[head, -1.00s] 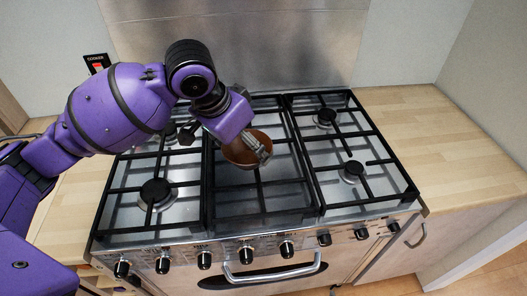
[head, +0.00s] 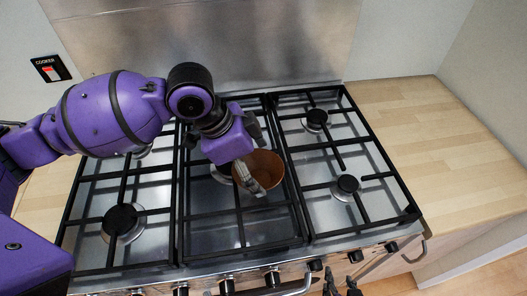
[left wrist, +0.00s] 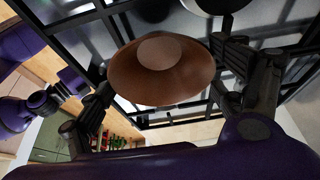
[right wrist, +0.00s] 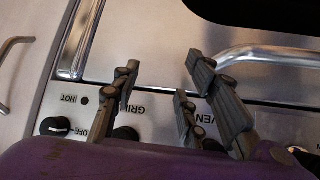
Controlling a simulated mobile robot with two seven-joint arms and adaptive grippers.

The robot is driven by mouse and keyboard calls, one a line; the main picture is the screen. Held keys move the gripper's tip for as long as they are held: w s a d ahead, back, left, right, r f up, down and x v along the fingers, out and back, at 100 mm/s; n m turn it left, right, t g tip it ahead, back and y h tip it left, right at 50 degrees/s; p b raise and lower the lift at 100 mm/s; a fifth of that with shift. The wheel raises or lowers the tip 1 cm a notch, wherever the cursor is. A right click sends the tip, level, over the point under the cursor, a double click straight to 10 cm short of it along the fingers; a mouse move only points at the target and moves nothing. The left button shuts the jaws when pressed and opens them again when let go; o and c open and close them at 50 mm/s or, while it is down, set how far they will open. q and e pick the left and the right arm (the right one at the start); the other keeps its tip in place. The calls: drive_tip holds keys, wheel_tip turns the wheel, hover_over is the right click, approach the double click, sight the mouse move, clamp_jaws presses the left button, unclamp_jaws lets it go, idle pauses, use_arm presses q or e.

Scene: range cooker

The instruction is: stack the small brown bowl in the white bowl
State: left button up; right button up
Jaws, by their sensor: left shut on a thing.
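The small brown bowl (head: 265,168) is held over the middle grate of the cooker. My left gripper (head: 250,160) is shut on its rim, and the bowl's inside faces the head camera. In the left wrist view the brown bowl (left wrist: 160,80) sits between the fingers, its underside toward the camera. No white bowl can be made out for certain. A pale rounded thing (left wrist: 213,4) is cut off at the top of the left wrist view; I cannot tell what it is. My right gripper (right wrist: 162,68) is open and empty before the cooker's front panel.
The cooker's black grates (head: 240,215) and burners (head: 123,219) surround the held bowl. Knobs and an oven handle (right wrist: 265,55) lie close to my right gripper. The wooden worktop (head: 430,140) on the right is clear. A metal splashback (head: 270,45) stands behind.

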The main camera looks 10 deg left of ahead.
sight(254, 177)
use_arm(q)
drive_tip(key=f+b, duration=0.1)
drive_tip(key=f, duration=0.1)
drive_tip(key=w+f+b, duration=0.1)
drive_tip(key=f, duration=0.1)
drive_tip(key=shift+w+f+b, duration=0.15)
drive_tip(key=shift+f+b, duration=0.15)
drive_tip(key=shift+f, duration=0.1)
drive_tip(key=shift+w+f+b, duration=0.25)
drive_tip(key=shift+f+b, duration=0.3)
drive_tip(key=shift+f, duration=0.4)
drive_tip(key=shift+s, duration=0.2)
drive_tip(key=shift+c, duration=0.7)
drive_tip(key=shift+s+r, duration=0.1)
drive_tip(key=shift+r, duration=0.1)
drive_tip(key=shift+w+f, duration=0.15)
drive_tip(key=shift+w, duration=0.05)
drive_tip(key=o, duration=1.1)
drive_tip(key=shift+o, duration=0.8)
use_arm(e)
drive_tip(key=s+d+f, duration=0.2)
drive_tip(key=s+f, duration=0.1)
drive_tip(key=f, duration=0.2)
drive_tip(key=shift+s+d+f+g, duration=0.2)
drive_tip(key=shift+d+f+g, duration=0.1)
drive_tip(key=shift+g, duration=0.1)
